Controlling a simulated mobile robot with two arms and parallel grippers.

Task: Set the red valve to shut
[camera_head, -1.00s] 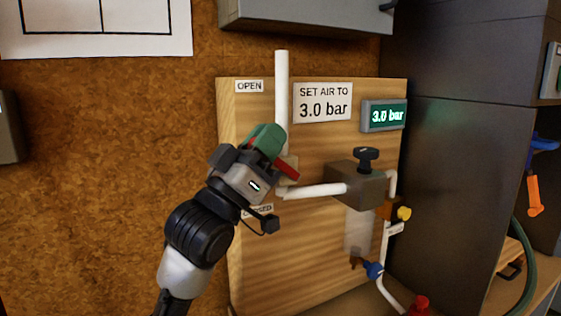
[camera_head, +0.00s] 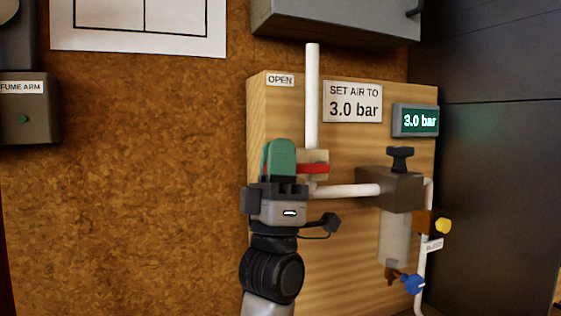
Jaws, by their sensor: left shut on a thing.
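The red valve handle (camera_head: 314,168) is on a pale valve body (camera_head: 317,156) on the white upright pipe (camera_head: 312,95). The visible part of the handle lies about level, across the pipe. My left gripper (camera_head: 279,159), with green fingers, is shut on the handle at its left part and hides that end. An OPEN label (camera_head: 280,80) is at the board's upper left. My right gripper is not in view.
The wooden board (camera_head: 360,260) carries a 3.0 bar display (camera_head: 415,120), a regulator with a black knob (camera_head: 400,158), a yellow knob (camera_head: 444,226) and a blue valve (camera_head: 413,284). A grey cabinet (camera_head: 335,18) hangs above. Dark cabinets stand on the right.

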